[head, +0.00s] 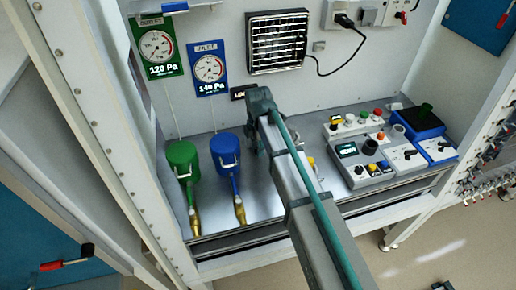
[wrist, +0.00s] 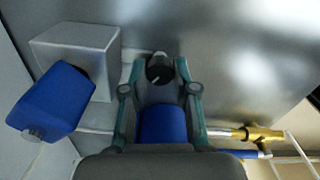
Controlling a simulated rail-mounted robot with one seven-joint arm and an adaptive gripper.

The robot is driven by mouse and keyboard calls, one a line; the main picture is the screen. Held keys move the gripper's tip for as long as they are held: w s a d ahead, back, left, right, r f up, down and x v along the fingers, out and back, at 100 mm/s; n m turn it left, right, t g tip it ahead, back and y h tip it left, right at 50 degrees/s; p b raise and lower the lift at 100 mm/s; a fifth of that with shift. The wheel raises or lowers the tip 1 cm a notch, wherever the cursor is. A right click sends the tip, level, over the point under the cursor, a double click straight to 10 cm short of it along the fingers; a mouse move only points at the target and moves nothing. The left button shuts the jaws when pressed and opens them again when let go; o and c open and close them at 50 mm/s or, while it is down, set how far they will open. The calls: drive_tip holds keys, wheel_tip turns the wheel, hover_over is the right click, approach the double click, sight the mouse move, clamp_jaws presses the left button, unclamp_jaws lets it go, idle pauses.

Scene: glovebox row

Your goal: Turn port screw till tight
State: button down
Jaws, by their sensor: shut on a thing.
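In the wrist view, the port screw (wrist: 159,69) looks like a round black knob with a short pale mark on its face. My gripper (wrist: 158,75) has its teal fingers on both sides of the knob and is shut on it. A blue cylindrical body (wrist: 162,122) lies between the fingers, just below the knob in the picture. In the head view, my gripper (head: 262,105) is at the steel bench, right of the blue canister (head: 225,152). My arm and gripper hide the screw there.
In the head view, a green canister (head: 184,158) and brass fittings (head: 239,211) stand at the left. Control boxes (head: 368,170) fill the bench's right side. Gauges (head: 209,68) hang on the back wall. The wrist view shows a blue part (wrist: 52,98) and brass valve (wrist: 255,133).

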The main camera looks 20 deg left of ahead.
drive_tip(key=m, duration=0.7)
drive_tip(key=shift+b, duration=0.35)
drive_tip(key=m, duration=0.8)
drive_tip(key=shift+m, duration=0.3)
drive_tip(key=m, duration=0.3)
drive_tip(key=shift+m+b, duration=0.3)
drive_tip(key=shift+b, duration=0.05)
drive_tip(key=m, duration=0.3)
drive_tip(key=shift+m, duration=0.3)
drive_tip(key=m, duration=0.3)
drive_tip(key=shift+m, duration=2)
